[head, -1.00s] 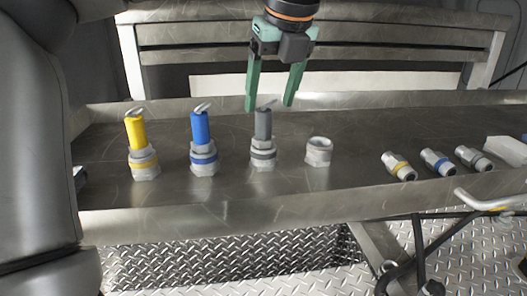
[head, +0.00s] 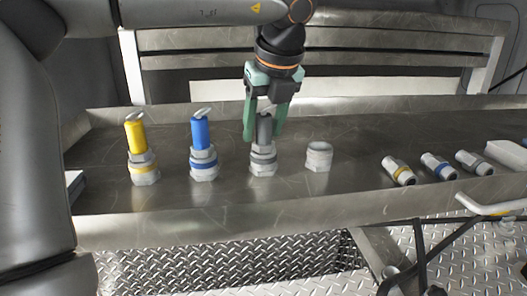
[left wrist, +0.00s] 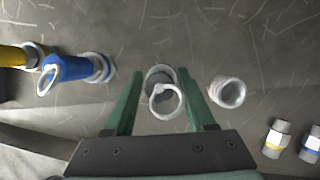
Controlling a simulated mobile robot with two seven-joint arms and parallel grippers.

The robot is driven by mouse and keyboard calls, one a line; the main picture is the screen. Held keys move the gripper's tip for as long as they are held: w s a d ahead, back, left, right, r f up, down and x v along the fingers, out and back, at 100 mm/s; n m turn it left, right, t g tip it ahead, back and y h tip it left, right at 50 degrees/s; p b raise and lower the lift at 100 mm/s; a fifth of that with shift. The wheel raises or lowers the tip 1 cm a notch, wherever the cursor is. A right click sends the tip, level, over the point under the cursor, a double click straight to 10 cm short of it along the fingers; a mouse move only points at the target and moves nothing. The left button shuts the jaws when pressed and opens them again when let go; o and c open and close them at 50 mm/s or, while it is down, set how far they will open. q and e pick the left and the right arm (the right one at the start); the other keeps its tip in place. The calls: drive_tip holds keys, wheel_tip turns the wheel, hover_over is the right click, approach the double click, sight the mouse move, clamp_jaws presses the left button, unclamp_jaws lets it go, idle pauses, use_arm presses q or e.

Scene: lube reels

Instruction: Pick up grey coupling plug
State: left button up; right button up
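The grey coupling plug (head: 264,128) stands upright in a metal fitting (head: 263,160) with a grey band on the tray. In the left wrist view the plug (left wrist: 167,98) shows from above with its pale ring. My left gripper (head: 263,134) points down over the plug, one green finger on each side of it. In the left wrist view the fingers (left wrist: 162,105) are apart, with gaps visible beside the plug. My right gripper is in neither view.
A blue plug (head: 200,130) and a yellow plug (head: 135,132) stand in fittings to the left. An empty fitting (head: 319,157) stands close on the right. Several loose connectors (head: 398,170) lie farther right. The metal tray (head: 300,212) has a raised front edge.

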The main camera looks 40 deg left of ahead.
use_arm(q)
clamp_jaws()
idle(1.1)
